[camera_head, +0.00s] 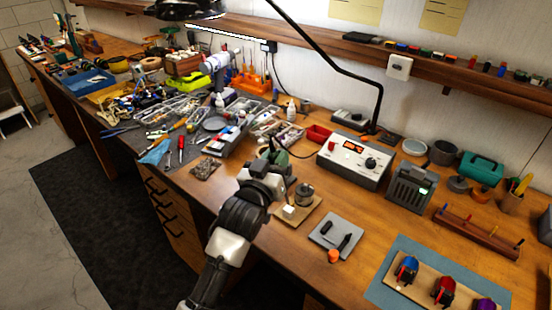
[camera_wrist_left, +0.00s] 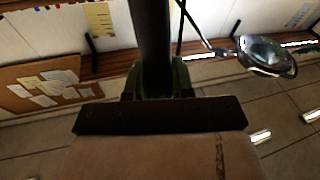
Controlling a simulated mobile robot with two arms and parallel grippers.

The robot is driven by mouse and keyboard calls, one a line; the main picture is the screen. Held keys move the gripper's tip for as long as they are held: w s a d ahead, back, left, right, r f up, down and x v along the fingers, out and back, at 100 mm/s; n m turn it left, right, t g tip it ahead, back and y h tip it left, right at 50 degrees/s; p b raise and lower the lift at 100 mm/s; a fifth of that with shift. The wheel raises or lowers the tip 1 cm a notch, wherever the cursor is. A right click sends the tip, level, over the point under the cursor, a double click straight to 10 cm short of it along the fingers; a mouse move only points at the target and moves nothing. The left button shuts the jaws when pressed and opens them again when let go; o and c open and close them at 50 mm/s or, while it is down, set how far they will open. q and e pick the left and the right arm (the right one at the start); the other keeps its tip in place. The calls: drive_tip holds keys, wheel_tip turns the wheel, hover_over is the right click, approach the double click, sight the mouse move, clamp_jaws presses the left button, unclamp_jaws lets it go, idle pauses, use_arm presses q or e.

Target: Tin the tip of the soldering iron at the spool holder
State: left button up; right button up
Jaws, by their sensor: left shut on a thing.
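My left gripper (camera_head: 275,158) is over the bench, just behind and left of the spool holder (camera_head: 304,198). It is shut on a thick dark handle, which I take to be the soldering iron (camera_wrist_left: 155,40); in the left wrist view it stands up between the green-grey fingers (camera_wrist_left: 157,82). The iron is mostly hidden in the head view, and I cannot make out its tip. The spool holder is a small grey spool on a wooden board, with a white block (camera_head: 289,211) beside it. My right gripper is not in view.
A white control box (camera_head: 352,162) with a red display stands behind and right of the spool. A grey mat (camera_head: 325,241) with dark parts lies in front of it. Tools and trays crowd the left. A blue mat (camera_head: 378,290) holds several colored motors at lower right.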

sight(276, 149)
use_arm(q)
drive_tip(key=shift+f+b, duration=0.35)
drive_tip(key=shift+f, duration=0.25)
idle(1.1)
drive_tip(key=shift+p, duration=0.45)
idle(2.1)
idle(1.0)
wheel_tip(276, 149, up, 6)
drive_tip(key=p, duration=0.6)
drive_tip(key=shift+r, duration=0.1)
idle(0.3)
